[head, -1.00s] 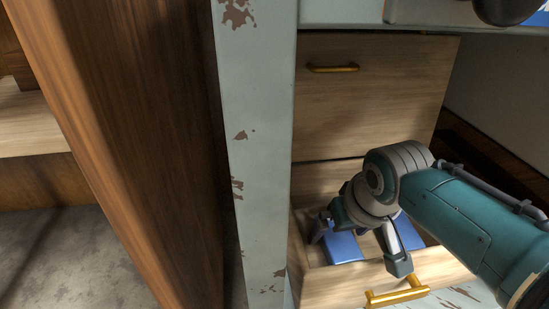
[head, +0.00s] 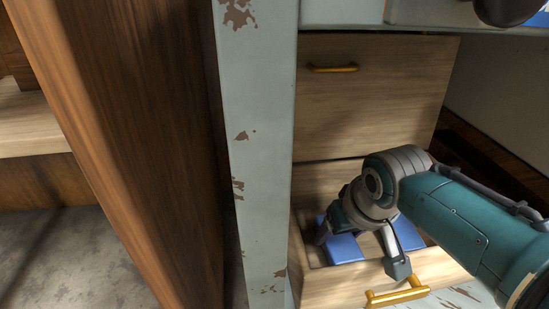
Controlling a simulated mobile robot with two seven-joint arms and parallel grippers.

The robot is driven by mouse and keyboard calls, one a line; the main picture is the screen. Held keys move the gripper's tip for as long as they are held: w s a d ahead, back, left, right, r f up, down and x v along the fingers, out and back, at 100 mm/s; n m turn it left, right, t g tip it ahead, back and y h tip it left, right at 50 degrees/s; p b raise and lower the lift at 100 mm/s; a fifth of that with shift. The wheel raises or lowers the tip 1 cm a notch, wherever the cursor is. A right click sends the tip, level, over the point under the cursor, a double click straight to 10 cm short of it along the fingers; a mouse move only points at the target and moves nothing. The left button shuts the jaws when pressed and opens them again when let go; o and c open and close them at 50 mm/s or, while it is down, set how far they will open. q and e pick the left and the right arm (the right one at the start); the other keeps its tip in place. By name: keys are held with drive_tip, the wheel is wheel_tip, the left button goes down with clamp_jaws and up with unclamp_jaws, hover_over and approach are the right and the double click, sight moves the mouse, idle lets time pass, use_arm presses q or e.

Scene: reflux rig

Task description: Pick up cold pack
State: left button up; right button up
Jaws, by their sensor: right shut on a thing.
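The cold pack (head: 345,248) is a blue, flat pack lying in the open lower drawer (head: 345,287). More blue (head: 409,233) shows to the right of my gripper's finger; I cannot tell if it is the same pack. My right gripper (head: 358,248) reaches down into the drawer, shut on the cold pack, with one finger at the left and one at the right front. The gripper and wrist hide the pack's middle. My left gripper is out of view.
A closed upper drawer (head: 385,105) with a brass handle (head: 332,69) is above and behind. The open drawer's brass handle (head: 397,293) is at the front. A chipped pale post (head: 258,160) stands close on the left, beside a dark wooden panel (head: 140,130).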

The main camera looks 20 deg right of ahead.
drive_tip(key=c, duration=0.9)
drive_tip(key=shift+r, duration=0.1)
